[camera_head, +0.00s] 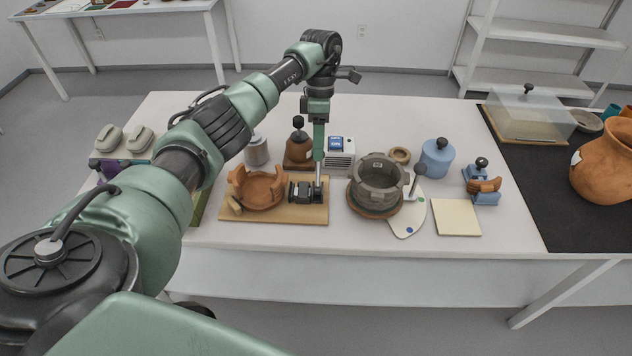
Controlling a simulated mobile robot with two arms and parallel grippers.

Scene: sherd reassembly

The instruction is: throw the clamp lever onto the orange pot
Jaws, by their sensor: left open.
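The orange pot (258,189) is a low, broken-rimmed vessel on a wooden board (270,215) left of the middle of the table. A black clamp (301,191) sits on the same board, right against or very near the pot's right side. A thin pale upright piece at the clamp's right end looks like its lever (318,189), but it is small and partly covered by my gripper. My left gripper (318,172) points straight down over the clamp's right end, its jaws open. I cannot tell whether it touches the lever. My right gripper is out of view.
A blue jar (437,158), a cream pad (455,217) and a large orange jug (604,160) are farther right.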

